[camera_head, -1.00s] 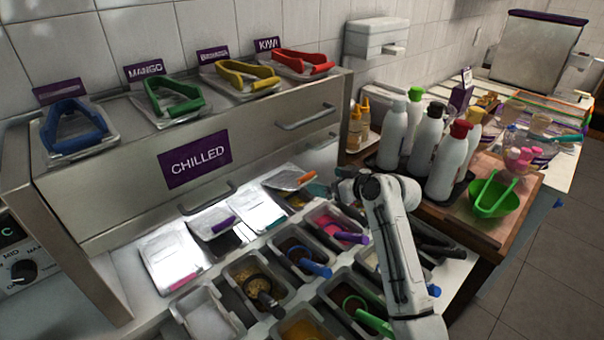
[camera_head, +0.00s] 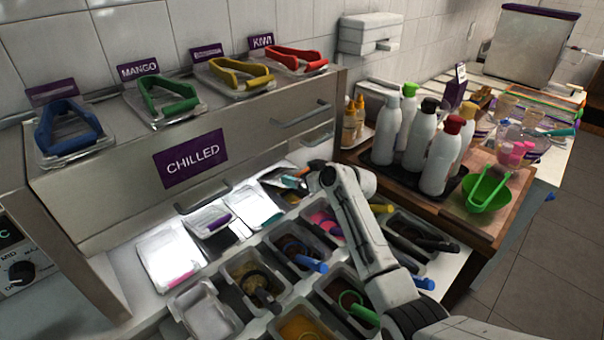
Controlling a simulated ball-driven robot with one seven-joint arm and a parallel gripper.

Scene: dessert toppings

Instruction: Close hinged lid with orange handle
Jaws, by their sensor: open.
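The lid with the orange handle (camera_head: 303,172) is at the back right of the topping bins, below the chilled drawer front. Its clear panel (camera_head: 275,178) looks raised and tilted back, not lying flat over its bin. My gripper (camera_head: 304,183) is at the handle side of this lid, at the end of my white arm. It is open, with its fingers small and partly hidden by my wrist. I cannot tell whether it touches the handle.
Lids with purple (camera_head: 219,223) and pink (camera_head: 181,278) handles stand to the left. Open bins with blue (camera_head: 310,264) and green (camera_head: 362,314) utensils lie in front. White bottles (camera_head: 439,158) and a green bowl (camera_head: 488,193) stand on the right.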

